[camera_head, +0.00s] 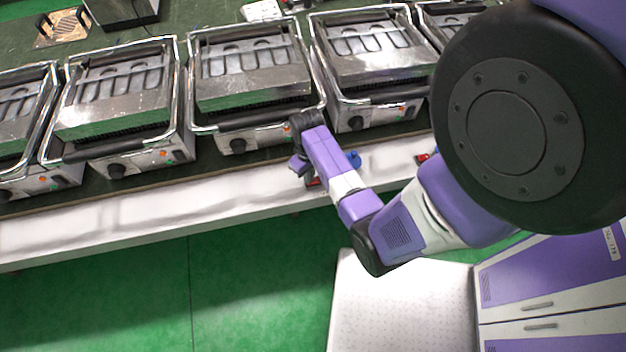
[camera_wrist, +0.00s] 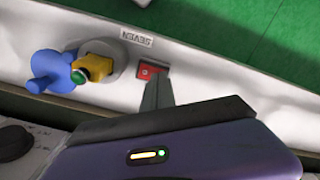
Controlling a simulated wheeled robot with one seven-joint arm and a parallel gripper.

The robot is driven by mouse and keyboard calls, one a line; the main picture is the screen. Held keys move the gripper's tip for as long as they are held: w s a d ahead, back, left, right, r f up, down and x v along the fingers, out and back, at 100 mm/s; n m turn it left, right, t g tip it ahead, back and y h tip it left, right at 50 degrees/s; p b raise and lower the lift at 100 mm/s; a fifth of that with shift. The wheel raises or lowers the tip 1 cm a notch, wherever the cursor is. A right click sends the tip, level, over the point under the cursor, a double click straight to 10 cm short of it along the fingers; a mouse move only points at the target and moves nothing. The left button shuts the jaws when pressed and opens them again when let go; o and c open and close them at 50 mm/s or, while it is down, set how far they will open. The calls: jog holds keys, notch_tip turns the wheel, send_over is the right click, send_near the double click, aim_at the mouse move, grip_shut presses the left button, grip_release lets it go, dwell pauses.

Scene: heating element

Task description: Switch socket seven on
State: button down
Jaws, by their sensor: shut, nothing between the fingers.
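The socket seven label (camera_wrist: 137,38) reads SEVEN upside down on the white panel in the wrist view. Below it is a small red switch (camera_wrist: 148,71) in a dark red frame. My gripper (camera_wrist: 157,80) is shut and empty, its dark fingertips at the switch's lower right edge, partly covering it. Whether they touch it, and whether it is on or off, I cannot tell. A blue plug (camera_wrist: 52,72) with a yellow and green part (camera_wrist: 95,68) sits at the round socket (camera_wrist: 118,58) left of the switch. In the head view my arm largely hides this spot; some red shows beside it.
Several contact grills (camera_head: 250,75) stand in a row on the dark green bench above the white front panel (camera_head: 150,220). Another red switch (camera_head: 422,158) shows further right on the panel. A white and purple cabinet (camera_head: 550,275) stands lower right.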

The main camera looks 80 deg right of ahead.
jog(key=shift+f, duration=0.15)
notch_tip(320, 180, up, 7)
jog(key=p, duration=0.7)
dwell(0.4)
dwell(0.4)
